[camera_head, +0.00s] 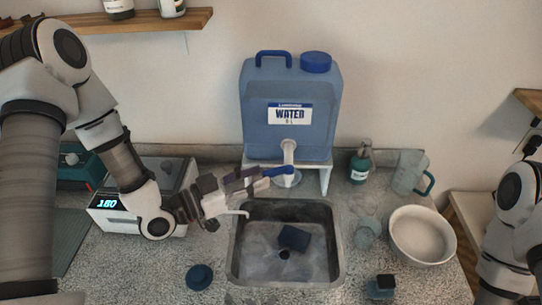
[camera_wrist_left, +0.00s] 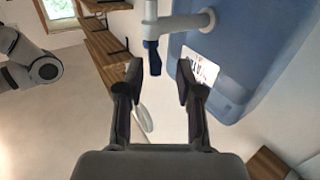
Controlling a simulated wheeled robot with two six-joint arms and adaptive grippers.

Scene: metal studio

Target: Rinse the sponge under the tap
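The sponge (camera_head: 293,237) is a dark blue block lying in the metal sink (camera_head: 240,262), beside the drain. A blue water jug (camera_head: 255,130) stands on a white stand behind the sink. Its white tap (camera_head: 289,150) points forward above the sink's back edge, with a blue lever (camera_head: 275,170). My left gripper (camera_head: 262,182) is at the lever, above the sink's back left. In the left wrist view my left gripper (camera_wrist_left: 160,78) is open and empty, with the lever (camera_wrist_left: 154,57) ahead between its fingertips. Whether they touch is unclear. My right gripper is out of view.
A white bowl (camera_head: 421,236), a glass (camera_head: 367,232), a green pump bottle (camera_head: 360,162) and a pitcher (camera_head: 409,172) stand right. A device (camera_head: 145,185) reading 180 is left. A dark round lid (camera_head: 199,277) lies front left.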

